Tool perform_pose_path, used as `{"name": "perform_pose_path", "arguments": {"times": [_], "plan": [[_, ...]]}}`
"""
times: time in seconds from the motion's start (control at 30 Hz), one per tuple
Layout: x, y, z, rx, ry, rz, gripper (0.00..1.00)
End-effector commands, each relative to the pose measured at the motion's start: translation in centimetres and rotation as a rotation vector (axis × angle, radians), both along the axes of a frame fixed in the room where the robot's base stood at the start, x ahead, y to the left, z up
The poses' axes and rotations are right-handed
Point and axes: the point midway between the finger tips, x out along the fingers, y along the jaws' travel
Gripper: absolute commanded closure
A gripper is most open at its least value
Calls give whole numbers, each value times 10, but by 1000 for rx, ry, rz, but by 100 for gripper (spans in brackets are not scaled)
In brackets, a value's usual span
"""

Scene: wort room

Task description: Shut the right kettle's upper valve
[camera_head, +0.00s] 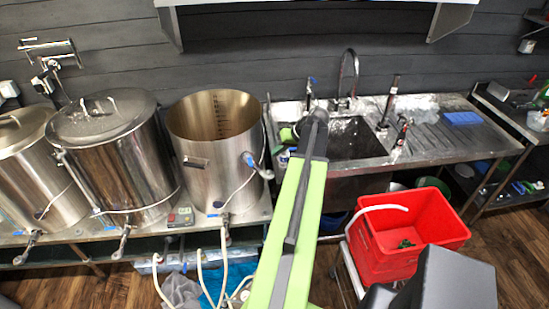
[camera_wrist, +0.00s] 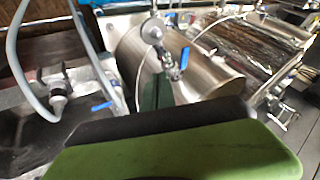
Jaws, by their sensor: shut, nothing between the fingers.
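The right kettle (camera_head: 215,140) is an open, lidless steel pot at the right end of the kettle bench. Its upper valve (camera_head: 250,162) is on its right side, with a blue lever and a hose running down from it. In the wrist view, which is turned on its side, this valve (camera_wrist: 172,62) shows against the kettle wall with its blue lever beside it. My gripper (camera_wrist: 165,125) shows as a dark and green shape across the bottom of the wrist view. It is shut and empty, apart from the valve. In the head view my arm hides the gripper's details.
Two lidded kettles (camera_head: 110,150) stand to the left. A steel sink bench (camera_head: 430,145) with taps is behind my arm. A red bin (camera_head: 410,240) is at the right. A lower valve (camera_head: 225,225) and loose hoses hang at the bench front.

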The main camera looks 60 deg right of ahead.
Motion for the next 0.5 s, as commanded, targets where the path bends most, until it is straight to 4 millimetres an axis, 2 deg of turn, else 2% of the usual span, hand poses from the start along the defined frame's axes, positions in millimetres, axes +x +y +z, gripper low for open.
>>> {"name": "perform_pose_path", "arguments": {"times": [0.03,0.27,0.33,0.5], "plan": [[7,0,-20,-1,0,2,100],[38,1,-60,0,1,1,100],[47,9,-53,0,1,1,100],[63,23,-51,1,0,-1,100]]}}
